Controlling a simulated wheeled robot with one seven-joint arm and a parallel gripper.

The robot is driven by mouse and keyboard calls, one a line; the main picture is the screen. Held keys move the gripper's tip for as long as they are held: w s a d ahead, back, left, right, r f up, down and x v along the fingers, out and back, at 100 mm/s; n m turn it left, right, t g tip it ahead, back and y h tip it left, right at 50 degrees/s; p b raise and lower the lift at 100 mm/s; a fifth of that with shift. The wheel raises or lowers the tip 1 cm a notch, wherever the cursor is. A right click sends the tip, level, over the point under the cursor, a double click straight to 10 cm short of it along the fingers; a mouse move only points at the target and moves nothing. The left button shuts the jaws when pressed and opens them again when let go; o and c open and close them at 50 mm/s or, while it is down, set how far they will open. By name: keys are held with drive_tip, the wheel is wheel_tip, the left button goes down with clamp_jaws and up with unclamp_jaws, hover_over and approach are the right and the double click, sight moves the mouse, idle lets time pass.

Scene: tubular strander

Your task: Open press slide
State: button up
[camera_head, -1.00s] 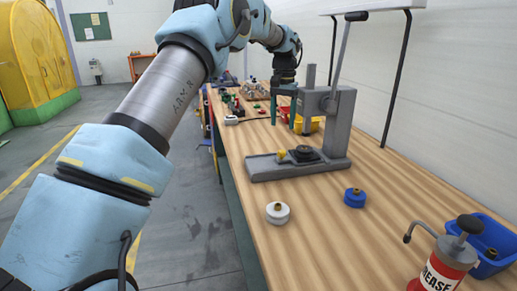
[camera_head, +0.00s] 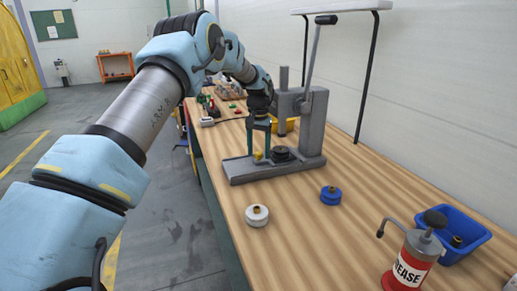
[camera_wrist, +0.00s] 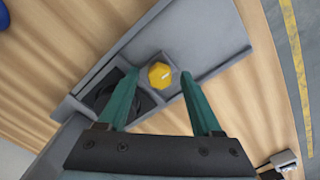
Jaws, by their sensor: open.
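The grey arbor press (camera_head: 312,128) stands on the wooden bench, with its flat base (camera_head: 243,172) reaching toward the left. A yellow knob (camera_head: 258,156), likely on the press slide, sits on the base beside the dark round piece (camera_head: 282,154). In the wrist view the yellow knob (camera_wrist: 160,75) lies between and just beyond the tips of my gripper (camera_wrist: 158,73). The green fingers are spread apart and hold nothing. In the head view my gripper (camera_head: 258,150) points down over the base, close to the knob. Whether a finger touches the knob cannot be told.
The press lever (camera_head: 309,60) rises high behind my gripper. A white knob (camera_head: 257,215) and a blue knob (camera_head: 330,195) lie in front of the press. A grease can (camera_head: 410,265) and a blue bin (camera_head: 455,232) stand at the front right.

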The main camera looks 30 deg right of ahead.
drive_tip(key=shift+c, duration=0.2)
clamp_jaws()
idle(0.4)
idle(0.9)
